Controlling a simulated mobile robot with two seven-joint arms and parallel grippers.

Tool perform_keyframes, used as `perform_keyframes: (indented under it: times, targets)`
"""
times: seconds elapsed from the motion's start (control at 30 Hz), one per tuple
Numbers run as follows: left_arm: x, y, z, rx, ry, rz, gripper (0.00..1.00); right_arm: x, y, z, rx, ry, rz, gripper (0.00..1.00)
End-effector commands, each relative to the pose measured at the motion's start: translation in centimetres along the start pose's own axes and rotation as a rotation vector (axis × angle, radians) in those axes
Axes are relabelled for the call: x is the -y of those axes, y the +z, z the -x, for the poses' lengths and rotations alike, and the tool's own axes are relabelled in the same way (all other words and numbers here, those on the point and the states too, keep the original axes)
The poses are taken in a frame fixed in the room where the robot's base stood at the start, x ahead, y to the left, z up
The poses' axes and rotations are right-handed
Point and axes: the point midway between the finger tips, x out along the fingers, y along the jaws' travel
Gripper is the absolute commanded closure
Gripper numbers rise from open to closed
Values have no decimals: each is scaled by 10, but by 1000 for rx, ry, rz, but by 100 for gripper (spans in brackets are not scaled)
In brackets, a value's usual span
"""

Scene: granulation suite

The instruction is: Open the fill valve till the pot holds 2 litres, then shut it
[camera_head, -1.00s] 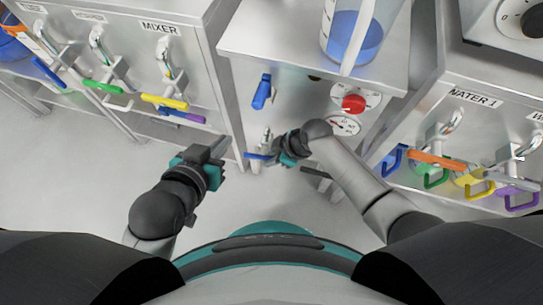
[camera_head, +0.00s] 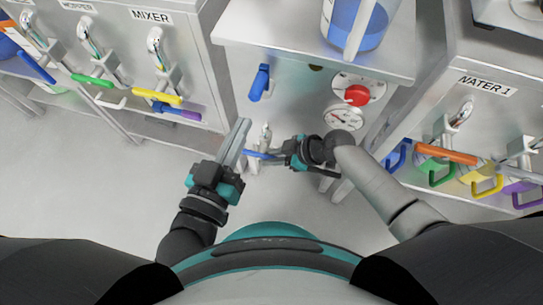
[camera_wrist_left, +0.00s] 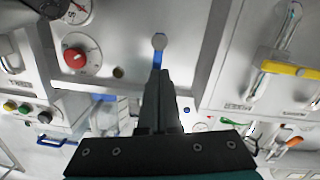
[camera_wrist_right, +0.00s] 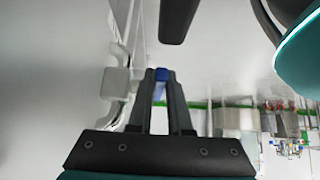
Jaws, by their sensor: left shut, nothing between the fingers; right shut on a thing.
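The clear pot (camera_head: 336,22) with blue liquid stands on top of the middle cabinet, its upper part cut off. Two blue valve handles are on the cabinet's front; no label shows which is the fill valve. The upper blue handle (camera_head: 259,82) points down. My left gripper (camera_head: 243,122) is shut and empty, its tips just below that handle; in the left wrist view the handle (camera_wrist_left: 158,57) shows just beyond the tips. The lower blue handle (camera_head: 257,155) lies sideways, and my right gripper (camera_head: 275,155) is shut on it. Its blue end (camera_wrist_right: 161,74) shows between the fingers in the right wrist view.
A red knob (camera_head: 357,95) and a round gauge (camera_head: 343,118) are right of the handles; the gauge reading is too small to tell. The MIXER cabinet (camera_head: 185,60) at left and the WATER 1 cabinet (camera_head: 480,110) at right carry coloured handles. Floor at lower left is clear.

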Motion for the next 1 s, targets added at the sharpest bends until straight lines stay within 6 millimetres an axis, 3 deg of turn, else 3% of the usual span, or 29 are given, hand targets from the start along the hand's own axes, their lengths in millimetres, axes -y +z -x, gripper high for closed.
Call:
perform_keyframes:
  times: [0.37, 0.4, 0.63, 1.0]
  targets:
    - [-1, -1, 1, -12, 2, 3, 100, 2, 1, -1, -5, -3, -1, 100]
    - [-1, -1, 1, -12, 2, 3, 100, 2, 1, -1, -5, -3, -1, 78]
    - [-1, 0, 1, -11, 2, 3, 100, 1, 0, 0, -5, -1, -1, 52]
    - [-1, 0, 1, 3, 1, 1, 100, 0, 0, 2, -5, 1, -1, 52]
